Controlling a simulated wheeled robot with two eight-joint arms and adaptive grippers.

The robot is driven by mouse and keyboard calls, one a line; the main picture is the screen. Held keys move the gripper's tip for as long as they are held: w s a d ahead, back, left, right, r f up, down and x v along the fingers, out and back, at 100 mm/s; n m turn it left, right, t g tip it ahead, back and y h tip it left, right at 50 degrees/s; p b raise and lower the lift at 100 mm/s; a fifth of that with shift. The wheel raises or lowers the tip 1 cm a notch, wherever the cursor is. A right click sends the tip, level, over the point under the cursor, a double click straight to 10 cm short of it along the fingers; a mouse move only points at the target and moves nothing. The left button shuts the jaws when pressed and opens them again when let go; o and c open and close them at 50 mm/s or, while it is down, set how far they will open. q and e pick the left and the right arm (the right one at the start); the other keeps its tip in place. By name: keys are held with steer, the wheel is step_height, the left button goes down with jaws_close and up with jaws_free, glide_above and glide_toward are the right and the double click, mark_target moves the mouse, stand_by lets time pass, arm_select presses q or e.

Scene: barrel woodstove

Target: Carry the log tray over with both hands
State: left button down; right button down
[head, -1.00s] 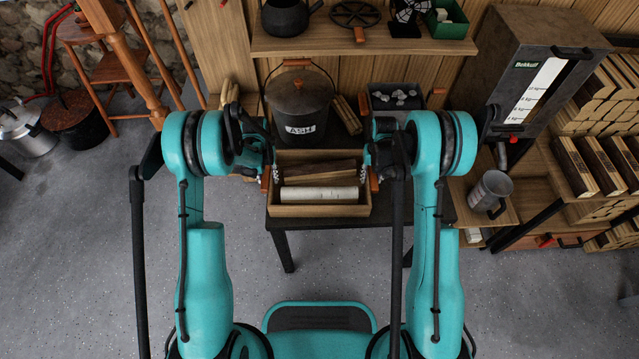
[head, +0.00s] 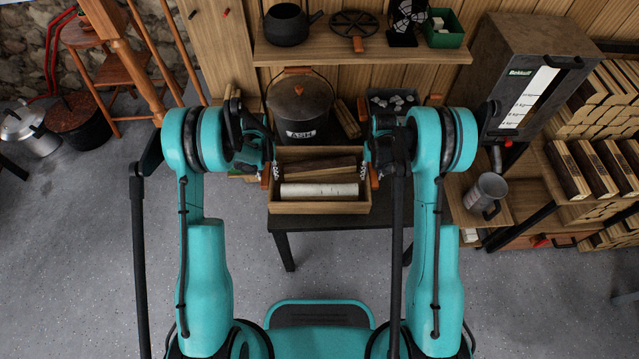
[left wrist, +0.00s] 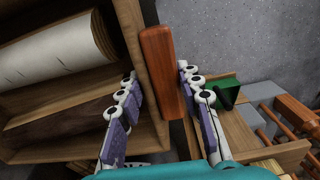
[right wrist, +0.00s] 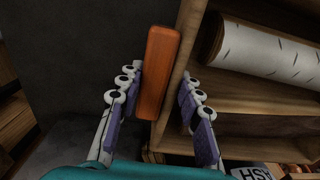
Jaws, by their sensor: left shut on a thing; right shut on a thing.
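The log tray (head: 319,208) is a wooden box above the front of the dark table. It holds a pale birch log (head: 318,190) and a darker split log (head: 318,168) behind it. My left gripper (left wrist: 160,105) is shut on the tray's left orange-brown handle (left wrist: 158,65), one finger on each side of it. My right gripper (right wrist: 158,105) is shut on the right handle (right wrist: 160,65) in the same way. The tray looks about level. I cannot tell whether its underside touches the table. In the head view, my wrists partly hide both handles.
The ash bucket (head: 300,105) stands close behind the tray. A dark table (head: 330,222) lies below. A shelf (head: 360,50) with a pot hangs above. At right are a grey hopper (head: 510,50), a metal jug (head: 486,192) and stacked wood. Grey floor (head: 90,260) is open at left.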

arm_select(q)
steer(key=shift+r, duration=0.3)
arm_select(e)
steer(key=shift+r, duration=0.3)
arm_select(q)
steer(key=shift+f, duration=0.1)
arm_select(e)
steer(key=shift+f, duration=0.1)
